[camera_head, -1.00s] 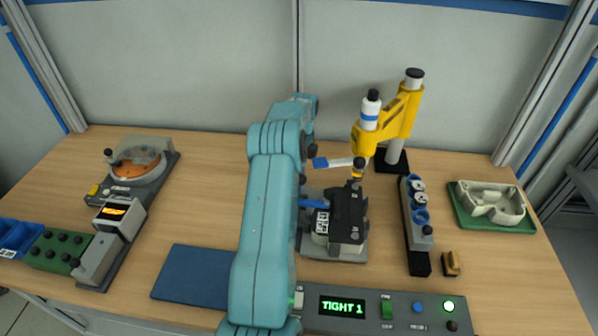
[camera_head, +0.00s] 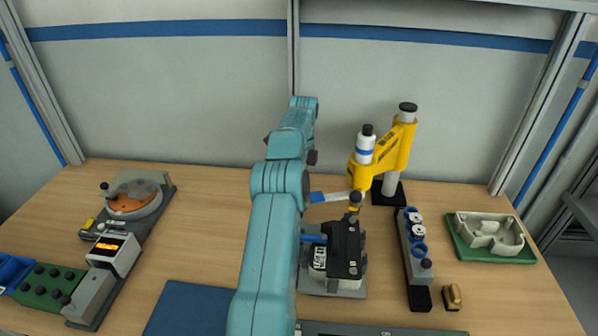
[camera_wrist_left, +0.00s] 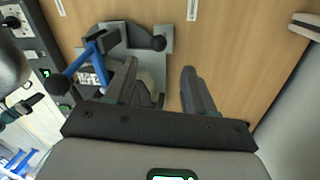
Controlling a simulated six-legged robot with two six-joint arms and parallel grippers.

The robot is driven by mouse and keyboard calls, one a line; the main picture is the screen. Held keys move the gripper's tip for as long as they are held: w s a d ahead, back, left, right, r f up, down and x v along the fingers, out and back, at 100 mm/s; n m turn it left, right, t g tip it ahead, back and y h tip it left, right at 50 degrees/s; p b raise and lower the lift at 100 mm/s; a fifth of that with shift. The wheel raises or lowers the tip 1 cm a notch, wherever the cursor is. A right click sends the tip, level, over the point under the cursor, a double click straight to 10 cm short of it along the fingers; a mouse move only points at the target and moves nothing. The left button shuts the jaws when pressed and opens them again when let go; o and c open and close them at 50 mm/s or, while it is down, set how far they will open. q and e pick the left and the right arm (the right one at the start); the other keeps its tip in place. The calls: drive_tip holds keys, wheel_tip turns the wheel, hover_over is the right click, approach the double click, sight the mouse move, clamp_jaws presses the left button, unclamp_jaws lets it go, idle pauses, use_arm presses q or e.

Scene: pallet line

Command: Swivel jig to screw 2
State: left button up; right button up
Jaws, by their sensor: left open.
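The jig (camera_head: 345,250) sits on the bench right of my arm in the head view, a dark block with a white label on a grey base. A blue lever (camera_head: 314,238) sticks out on its left side, partly behind my arm. In the left wrist view, the jig's grey base (camera_wrist_left: 112,33), blue bars (camera_wrist_left: 98,66) and a black knob (camera_wrist_left: 158,43) lie beyond my fingers. My left gripper (camera_wrist_left: 160,72) is open with nothing between its fingers. In the head view my arm hides it. The yellow screwdriver (camera_head: 385,157) stands behind the jig, its tip over the block.
A narrow rack (camera_head: 415,250) with blue rings and a green tray (camera_head: 465,245) holding a pale part stand at right. A small brown block (camera_head: 453,297) lies near them. A feeder with an orange disc (camera_head: 135,197) and a green block (camera_head: 45,287) are left. A blue mat (camera_head: 190,310) lies in front.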

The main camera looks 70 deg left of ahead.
use_arm(q)
drive_tip(key=shift+w+a+r+p, duration=0.15)
drive_tip(key=shift+r+p, duration=0.35)
drive_tip(key=shift+r, duration=0.4)
drive_tip(key=shift+w+a+r+p, duration=0.15)
drive_tip(key=shift+r+p, duration=0.35)
drive_tip(key=shift+r, duration=0.4)
drive_tip(key=shift+s, duration=0.2)
